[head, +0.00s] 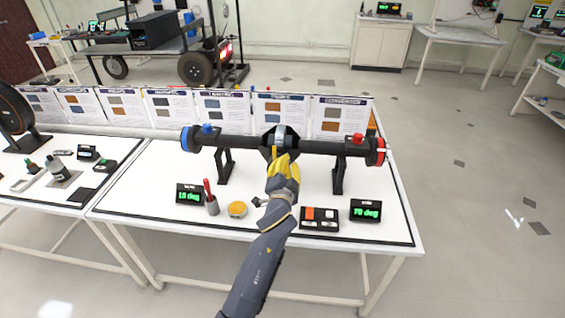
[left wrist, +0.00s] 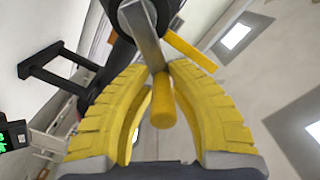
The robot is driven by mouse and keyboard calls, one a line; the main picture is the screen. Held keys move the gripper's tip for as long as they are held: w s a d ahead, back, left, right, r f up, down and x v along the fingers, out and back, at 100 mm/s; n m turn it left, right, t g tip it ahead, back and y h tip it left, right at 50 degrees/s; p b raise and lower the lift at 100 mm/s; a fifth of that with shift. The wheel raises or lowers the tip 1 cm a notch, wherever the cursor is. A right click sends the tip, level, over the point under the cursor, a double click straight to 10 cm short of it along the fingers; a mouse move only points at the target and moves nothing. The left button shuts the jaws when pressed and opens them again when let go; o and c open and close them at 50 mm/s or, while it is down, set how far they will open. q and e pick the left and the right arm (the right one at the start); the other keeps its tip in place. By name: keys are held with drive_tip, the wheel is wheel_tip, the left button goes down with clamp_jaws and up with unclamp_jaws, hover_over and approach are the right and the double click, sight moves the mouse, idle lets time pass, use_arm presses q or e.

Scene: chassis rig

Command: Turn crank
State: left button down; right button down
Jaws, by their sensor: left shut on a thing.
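A black axle tube (head: 235,142) lies level across two black stands, with a blue end (head: 188,139) at left and a red end (head: 378,151) at right. At its middle is a dark housing with a grey crank arm (left wrist: 144,35), seen close in the left wrist view. A yellow crank handle (left wrist: 162,103) sticks out from the arm's end. My left gripper (head: 284,165) has its yellow fingers on both sides of this handle and is shut on it; the fingers also show in the left wrist view (left wrist: 161,82). My right gripper is out of view.
Green displays stand at left (head: 190,194) and right (head: 365,211); the right one reads 70 deg. Several poster boards (head: 280,115) line the back.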

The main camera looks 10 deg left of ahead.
use_arm(q)
drive_tip(key=shift+d+f+m, duration=0.35)
drive_tip(key=shift+f+m, duration=0.05)
drive_tip(key=shift+m, duration=0.45)
drive_tip(key=shift+d+f+m, duration=0.3)
drive_tip(key=shift+f+m, duration=0.05)
drive_tip(key=shift+m, duration=0.5)
drive_tip(key=c, duration=1.3)
unclamp_jaws()
drive_tip(key=s, duration=1.2)
drive_tip(key=shift+d, duration=0.35)
